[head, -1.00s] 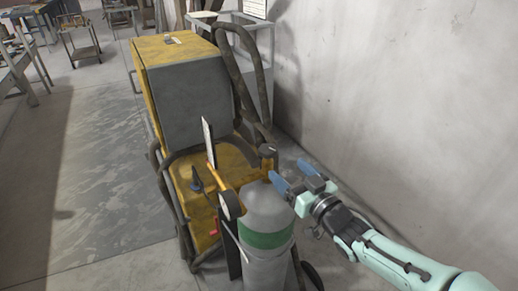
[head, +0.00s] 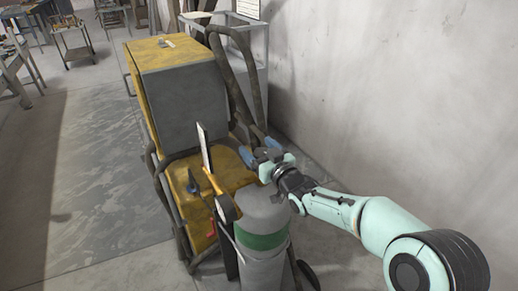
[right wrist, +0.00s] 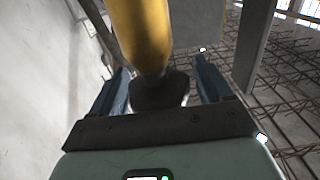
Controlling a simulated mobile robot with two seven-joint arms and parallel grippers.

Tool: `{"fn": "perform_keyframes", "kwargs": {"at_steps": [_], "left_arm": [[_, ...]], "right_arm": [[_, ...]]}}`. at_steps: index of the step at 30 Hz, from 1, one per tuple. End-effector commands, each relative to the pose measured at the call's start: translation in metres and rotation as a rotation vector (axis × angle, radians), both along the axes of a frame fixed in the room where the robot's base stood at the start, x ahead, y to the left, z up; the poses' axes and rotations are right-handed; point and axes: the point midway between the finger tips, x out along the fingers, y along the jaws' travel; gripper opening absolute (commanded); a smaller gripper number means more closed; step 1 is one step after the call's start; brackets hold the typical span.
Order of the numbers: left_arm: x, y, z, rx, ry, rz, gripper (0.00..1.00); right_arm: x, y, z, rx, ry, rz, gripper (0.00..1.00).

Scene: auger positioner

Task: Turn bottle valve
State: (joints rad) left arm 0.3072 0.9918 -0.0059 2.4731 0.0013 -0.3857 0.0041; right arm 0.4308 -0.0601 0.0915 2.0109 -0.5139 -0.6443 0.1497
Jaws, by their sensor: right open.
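The gas bottle (head: 262,212) is grey with a green band and stands upright at the front of the yellow machine. My right gripper (head: 252,145) is above the top of the bottle, with its blue fingers apart. In the right wrist view, a dark rounded part (right wrist: 160,92), perhaps the valve, lies between the two fingers, in front of a yellow shape. I cannot tell whether the fingers touch it. In the head view my gripper covers the valve area. My left gripper is not in view.
The yellow machine (head: 160,90) with a grey panel and dark tube frame stands behind the bottle. A white plate (head: 203,146) and a yellow part (head: 212,181) stick up beside the bottle. A bare wall (head: 400,90) rises at the right. Open floor (head: 80,190) lies at the left.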

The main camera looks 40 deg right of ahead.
Motion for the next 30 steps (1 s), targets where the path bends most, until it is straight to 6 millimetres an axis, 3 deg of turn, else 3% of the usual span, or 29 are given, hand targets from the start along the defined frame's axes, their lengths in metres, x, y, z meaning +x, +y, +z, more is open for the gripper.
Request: {"fn": "perform_keyframes", "kwargs": {"at_steps": [2,3,7,30], "left_arm": [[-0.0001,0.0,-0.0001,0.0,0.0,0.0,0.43],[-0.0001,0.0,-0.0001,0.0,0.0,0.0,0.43],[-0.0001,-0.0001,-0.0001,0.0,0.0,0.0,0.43],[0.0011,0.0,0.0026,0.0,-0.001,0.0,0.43]], "right_arm": [[-0.0002,0.0,-0.0001,0.0,0.0,0.0,0.79],[-0.0002,0.0,-0.0001,0.0,0.0,0.0,0.72],[-0.0004,0.0,0.0,0.0,0.0,0.0,0.3],[-0.0004,0.0021,0.0004,0.001,-0.001,0.133,0.29]]}}
